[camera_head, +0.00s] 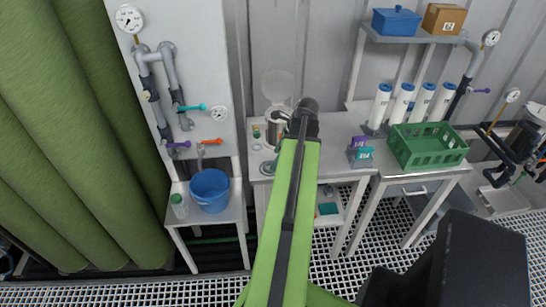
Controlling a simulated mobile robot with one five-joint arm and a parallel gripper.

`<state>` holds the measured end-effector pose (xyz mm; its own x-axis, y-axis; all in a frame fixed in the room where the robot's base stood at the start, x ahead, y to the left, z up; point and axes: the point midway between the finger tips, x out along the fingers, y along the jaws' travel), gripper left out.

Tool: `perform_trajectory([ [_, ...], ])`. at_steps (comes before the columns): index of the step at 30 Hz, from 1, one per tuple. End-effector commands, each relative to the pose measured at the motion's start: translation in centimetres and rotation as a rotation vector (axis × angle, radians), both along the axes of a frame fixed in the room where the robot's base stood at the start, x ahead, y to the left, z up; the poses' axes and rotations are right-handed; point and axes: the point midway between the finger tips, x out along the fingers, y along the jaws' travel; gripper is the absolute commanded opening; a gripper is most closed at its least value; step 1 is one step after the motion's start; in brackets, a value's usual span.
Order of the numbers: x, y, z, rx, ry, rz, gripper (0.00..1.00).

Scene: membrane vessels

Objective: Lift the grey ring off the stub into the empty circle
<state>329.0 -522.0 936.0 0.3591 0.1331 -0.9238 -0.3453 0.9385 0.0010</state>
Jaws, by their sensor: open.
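My green arm link crosses the middle of the picture and covers part of the central bench (338,150). My gripper does not show. A steel, open-topped vessel (276,128) stands on this bench, just left of my arm, with a pale, see-through round disc (278,86) behind and above it. Small round items lie by the vessel, including a greenish one (256,131) and a pale, ring-like one (267,168). They are too small to tell which is the grey ring, the stub or the empty circle; some may be hidden behind my arm.
A green crate (428,158) and several white cartridges (402,103) stand on the right bench. Purple and teal boxes (360,152) stand right of my arm. A blue bucket (210,187) and a bottle (179,205) stand on the left table. Pipes with valves (166,75) line the left wall.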

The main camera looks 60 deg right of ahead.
Motion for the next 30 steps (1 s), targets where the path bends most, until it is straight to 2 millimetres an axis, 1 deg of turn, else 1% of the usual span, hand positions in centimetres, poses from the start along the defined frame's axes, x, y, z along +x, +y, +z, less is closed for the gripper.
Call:
perform_trajectory([
  [1, -0.5, -0.2, 2.5, 0.001, 0.000, -0.002, 0.73],
  [9, -2.8, -1.0, 8.4, 0.000, 0.000, -0.002, 0.73],
  [13, -3.8, -1.4, 10.4, 0.000, 0.000, -0.001, 0.73],
  [15, -4.1, -1.5, 11.2, 0.000, 0.000, -0.001, 0.73],
  [18, -4.5, -1.6, 11.8, 0.000, 0.000, -0.001, 0.73],
  [30, -4.7, -1.7, 11.8, 0.000, 0.000, 0.000, 0.73],
])
